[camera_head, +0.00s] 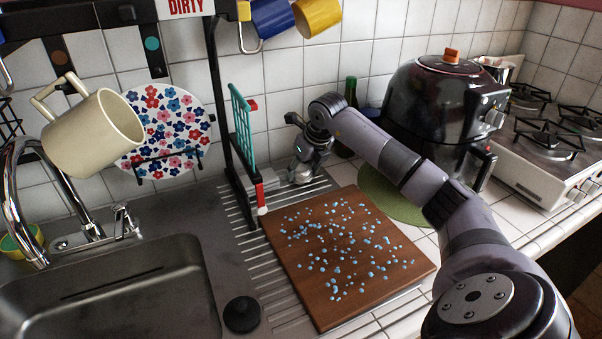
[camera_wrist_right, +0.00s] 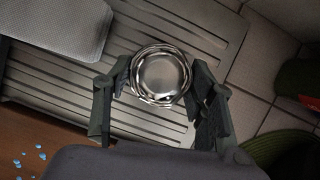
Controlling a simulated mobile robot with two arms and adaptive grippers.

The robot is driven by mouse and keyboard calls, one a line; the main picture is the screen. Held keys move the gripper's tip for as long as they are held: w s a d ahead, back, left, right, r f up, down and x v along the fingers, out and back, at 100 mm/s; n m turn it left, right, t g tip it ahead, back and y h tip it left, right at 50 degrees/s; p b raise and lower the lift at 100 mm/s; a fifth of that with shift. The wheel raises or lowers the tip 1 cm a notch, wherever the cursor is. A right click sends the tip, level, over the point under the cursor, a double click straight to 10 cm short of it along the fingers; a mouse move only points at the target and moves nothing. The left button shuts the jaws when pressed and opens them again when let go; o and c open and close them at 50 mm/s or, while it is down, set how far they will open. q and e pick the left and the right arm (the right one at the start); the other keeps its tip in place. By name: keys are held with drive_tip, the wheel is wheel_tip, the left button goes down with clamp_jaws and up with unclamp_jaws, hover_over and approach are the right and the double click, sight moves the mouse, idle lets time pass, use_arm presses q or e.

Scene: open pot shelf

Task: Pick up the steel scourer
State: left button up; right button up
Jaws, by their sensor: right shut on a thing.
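The steel scourer (camera_wrist_right: 161,76) is a round, shiny, silvery thing. In the right wrist view it sits between the two dark fingers of my right gripper (camera_wrist_right: 158,100), which is shut on it. Ribbed metal draining board shows around and beneath it. In the head view my right gripper (camera_head: 309,152) reaches down behind the cutting board, at the back of the draining board. The scourer shows there only as a small silvery patch, mostly hidden by the gripper. I cannot tell whether it touches the board. My left gripper is not in view.
A brown cutting board (camera_head: 345,295) with blue beads lies in front. A black rack post (camera_head: 228,120) stands left of the gripper. A green bottle (camera_head: 351,91) and a dark air fryer (camera_head: 424,110) stand to the right. The sink (camera_head: 130,295) is at left.

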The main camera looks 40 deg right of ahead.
sight(302, 167)
wheel_tip(302, 167, up, 10)
idle(0.6)
